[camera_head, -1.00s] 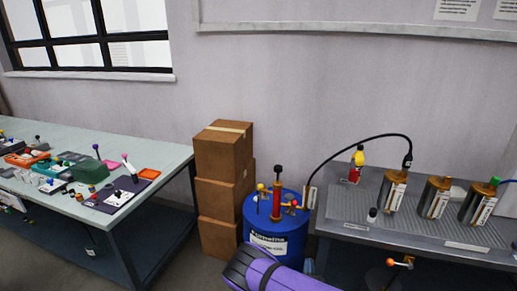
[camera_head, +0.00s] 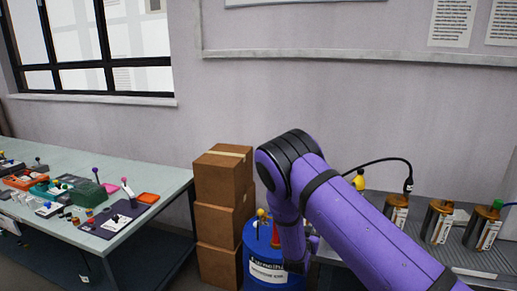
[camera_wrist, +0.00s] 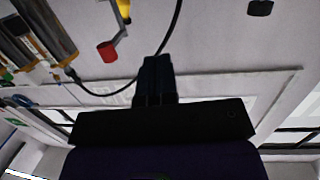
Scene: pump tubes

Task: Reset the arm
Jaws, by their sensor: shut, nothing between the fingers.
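My gripper (camera_wrist: 156,65) shows in the wrist view with its black fingers together and nothing between them. The wrist view looks at the pump bench upside down. It shows metal cylinders (camera_wrist: 42,32) at upper left, a black hose (camera_wrist: 165,45) passing behind the fingers, and a red and yellow fitting (camera_wrist: 107,50). The fingers look apart from these things.
Stacked cardboard boxes (camera_head: 222,177) stand left of the drum. A long table (camera_head: 162,178) with several small parts is at left. The right bench carries cylinders (camera_head: 438,222) and the hose (camera_head: 375,165), close behind my arm.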

